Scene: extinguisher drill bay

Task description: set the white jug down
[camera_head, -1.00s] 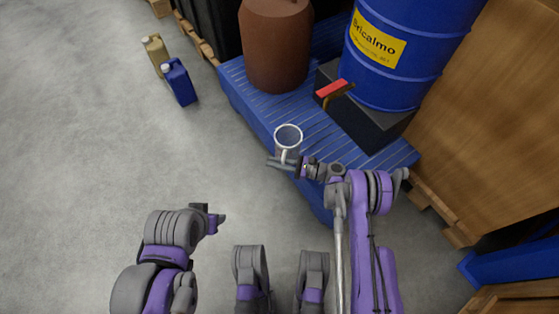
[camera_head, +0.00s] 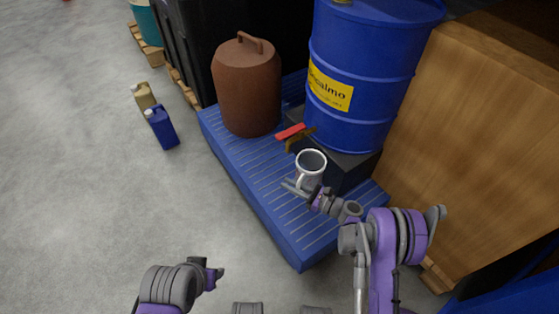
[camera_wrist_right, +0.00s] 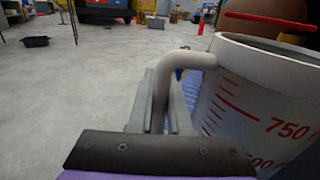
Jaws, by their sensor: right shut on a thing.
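The white jug (camera_head: 311,166) is upright and open-topped, with its handle toward me. In the right wrist view the jug (camera_wrist_right: 255,105) shows red volume marks on its side, and its handle stands between the fingers. My right gripper (camera_head: 303,188) is shut on that handle; its fingers also show in the right wrist view (camera_wrist_right: 160,105). The jug is over the blue slatted platform (camera_head: 262,205); I cannot tell whether its base touches it. My left gripper (camera_head: 212,274) is at the lower left over the floor, apart from everything; its jaws are not clear.
A blue drum (camera_head: 365,75) stands on a dark block (camera_head: 352,172) behind the jug. A red-handled brush (camera_head: 291,132) lies near the block's edge. A brown canister (camera_head: 248,90) stands on the platform's far part. Blue (camera_head: 161,128) and tan (camera_head: 143,96) jugs stand on the floor. The platform's front is bare.

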